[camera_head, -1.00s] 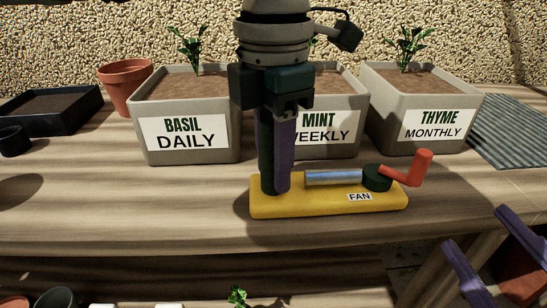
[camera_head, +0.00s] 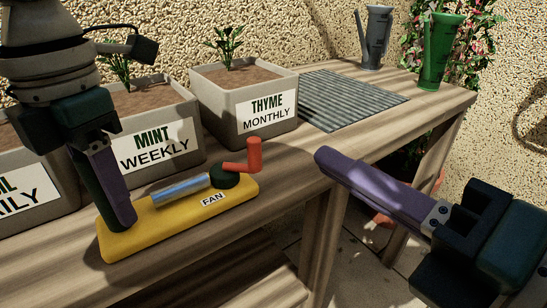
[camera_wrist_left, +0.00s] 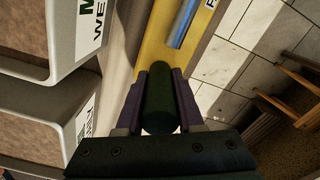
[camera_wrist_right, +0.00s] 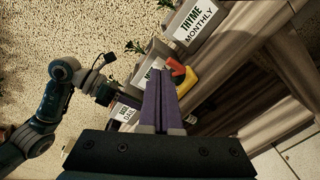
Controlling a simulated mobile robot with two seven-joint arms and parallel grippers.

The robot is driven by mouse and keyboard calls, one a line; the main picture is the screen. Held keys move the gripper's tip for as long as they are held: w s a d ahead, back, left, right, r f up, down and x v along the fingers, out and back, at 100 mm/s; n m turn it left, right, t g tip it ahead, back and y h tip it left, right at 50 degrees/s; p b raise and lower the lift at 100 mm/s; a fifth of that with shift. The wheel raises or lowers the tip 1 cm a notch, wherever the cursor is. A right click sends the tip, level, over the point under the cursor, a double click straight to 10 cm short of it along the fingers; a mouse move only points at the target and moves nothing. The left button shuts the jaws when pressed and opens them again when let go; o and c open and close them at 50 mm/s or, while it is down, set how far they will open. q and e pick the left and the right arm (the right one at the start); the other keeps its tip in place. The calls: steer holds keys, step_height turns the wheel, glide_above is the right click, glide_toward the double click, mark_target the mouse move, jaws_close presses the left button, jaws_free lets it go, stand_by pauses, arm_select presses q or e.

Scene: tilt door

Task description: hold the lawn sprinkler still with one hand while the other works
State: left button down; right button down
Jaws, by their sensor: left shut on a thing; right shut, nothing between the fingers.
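A yellow base (camera_head: 180,225) with a FAN label lies on the wooden bench. My left gripper (camera_head: 117,215) is shut on the dark green upright post at the base's left end. In the left wrist view the post (camera_wrist_left: 160,95) stands between the purple fingers. My right gripper (camera_head: 322,157) is shut and empty, its fingertips apart from the crank and to its right. The crank also shows in the right wrist view (camera_wrist_right: 185,80).
Planters stand behind the base, including mint (camera_head: 158,143) and thyme (camera_head: 266,113). A ribbed grey mat (camera_head: 352,98), a grey watering can (camera_head: 375,38) and a green one (camera_head: 438,55) are farther right. The bench's front edge runs just before the base.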

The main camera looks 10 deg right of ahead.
mark_target(258, 156)
steer(key=s+n+g, duration=0.1)
steer(key=n, duration=0.3)
steer(key=s+d+n+h, duration=0.1)
steer(key=s+n, duration=0.1)
steer(key=n, duration=0.2)
steer(key=s+f+n+g, duration=0.1)
steer(key=n, duration=0.3)
steer(key=shift+s+d+g, duration=0.2)
steer(key=shift+d+g, duration=0.1)
steer(key=shift+d, duration=0.05)
steer(key=x, duration=0.9)
steer(key=r+x, duration=0.1)
steer(key=x, duration=0.4)
steer(key=shift+w+d+r, duration=0.1)
steer(key=shift+w, duration=0.1)
